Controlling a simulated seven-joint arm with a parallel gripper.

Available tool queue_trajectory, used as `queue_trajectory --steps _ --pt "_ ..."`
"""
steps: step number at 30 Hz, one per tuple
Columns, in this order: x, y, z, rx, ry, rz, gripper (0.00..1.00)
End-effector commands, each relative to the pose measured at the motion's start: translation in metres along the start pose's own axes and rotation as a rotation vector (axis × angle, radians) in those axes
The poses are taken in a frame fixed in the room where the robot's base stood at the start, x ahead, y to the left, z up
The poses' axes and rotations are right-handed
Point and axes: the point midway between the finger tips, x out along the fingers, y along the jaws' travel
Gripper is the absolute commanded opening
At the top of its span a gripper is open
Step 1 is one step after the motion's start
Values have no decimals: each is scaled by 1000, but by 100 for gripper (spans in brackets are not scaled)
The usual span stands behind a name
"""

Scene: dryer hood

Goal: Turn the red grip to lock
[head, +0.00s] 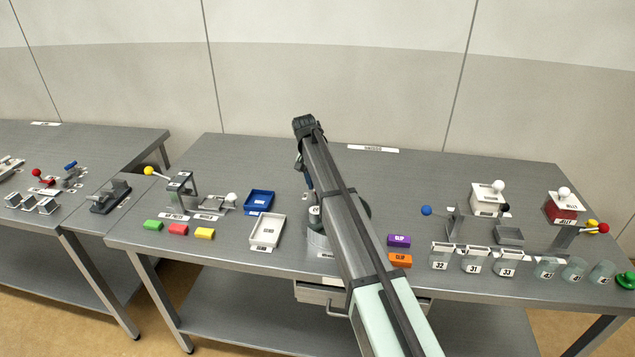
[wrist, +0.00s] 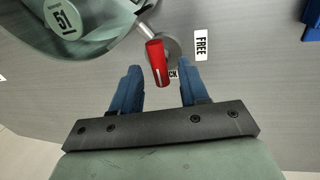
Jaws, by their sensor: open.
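The red grip (wrist: 157,63) sits on the end of a short metal rod in the wrist view, next to a round grey base (wrist: 172,46). My gripper (wrist: 161,69) is open. Its two blue fingers appear one on each side of the red grip, with gaps on both sides. I cannot tell the height between them. A FREE label (wrist: 201,46) lies right of the grip. Another label (wrist: 173,74), showing only "CK", is partly hidden behind the grip. In the head view my arm hides the red grip and most of my gripper.
In the head view, a blue tray (head: 259,201) and a white tray (head: 268,231) lie left of my arm. Purple (head: 399,240) and orange (head: 400,260) blocks lie right. The bench's back is mostly clear.

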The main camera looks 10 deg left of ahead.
Motion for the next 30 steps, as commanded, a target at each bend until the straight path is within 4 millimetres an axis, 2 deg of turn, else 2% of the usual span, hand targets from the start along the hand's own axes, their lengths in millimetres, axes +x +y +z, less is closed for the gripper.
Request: queue_trajectory --steps 4,8,21,27,30 --pt "-6 0 0 0 1 0 44" --pt "-20 0 -1 0 1 0 44" --pt "-104 0 -1 0 2 -1 44" --pt "-128 0 -1 0 2 0 44" --pt "-134 0 0 0 0 0 44"
